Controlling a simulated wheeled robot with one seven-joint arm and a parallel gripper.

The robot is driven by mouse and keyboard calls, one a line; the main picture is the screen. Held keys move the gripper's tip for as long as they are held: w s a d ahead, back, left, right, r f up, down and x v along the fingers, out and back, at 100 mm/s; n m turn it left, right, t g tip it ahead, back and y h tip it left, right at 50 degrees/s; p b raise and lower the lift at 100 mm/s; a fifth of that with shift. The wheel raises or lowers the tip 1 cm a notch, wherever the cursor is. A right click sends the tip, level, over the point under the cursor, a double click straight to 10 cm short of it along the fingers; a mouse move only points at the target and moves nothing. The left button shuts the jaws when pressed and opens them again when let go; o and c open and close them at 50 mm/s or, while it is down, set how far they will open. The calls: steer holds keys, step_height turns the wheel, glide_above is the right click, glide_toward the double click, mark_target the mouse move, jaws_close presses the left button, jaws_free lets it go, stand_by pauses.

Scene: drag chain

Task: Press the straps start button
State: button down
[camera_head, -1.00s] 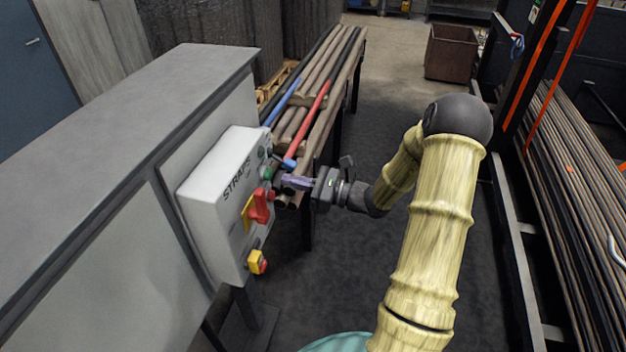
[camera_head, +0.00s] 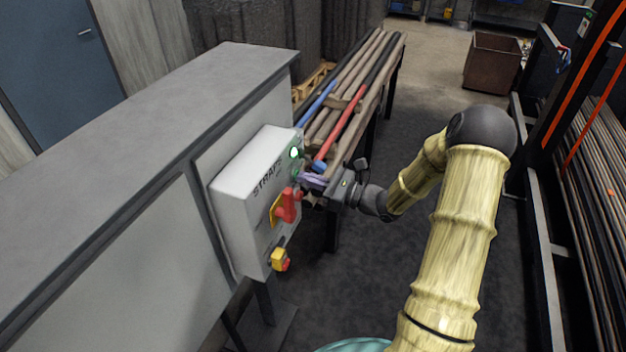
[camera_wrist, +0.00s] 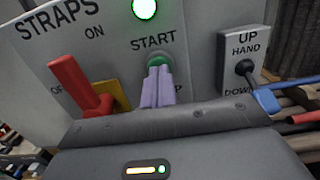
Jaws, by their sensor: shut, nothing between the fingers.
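The white STRAPS control box (camera_head: 258,200) is on the side of the grey cabinet. The green START button (camera_wrist: 158,60) is in the upper middle of the wrist view, below a lit green lamp (camera_wrist: 144,8); the lit lamp also shows in the head view (camera_head: 294,153). My gripper (camera_wrist: 157,74) is shut and empty, its lilac fingers pointing at the button. The fingertips overlap the button's lower part and appear to be against it. How deep the button sits cannot be told.
A red rotary handle (camera_wrist: 78,85) on a yellow plate is left of my fingers. An UP/DOWN hand lever (camera_wrist: 243,68) is on the right. A yellow-and-red emergency knob (camera_head: 280,260) sits lower. Pipes (camera_head: 350,90) lie on a rack behind.

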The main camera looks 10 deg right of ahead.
steer(key=shift+w+a+r, duration=0.15)
steer(key=shift+a+r, duration=0.15)
steer(key=shift+r, duration=0.05)
steer(key=b+v, duration=0.3)
steer(key=v, duration=1.1)
steer(key=shift+d+f, duration=0.25)
steer(key=shift+f, duration=0.1)
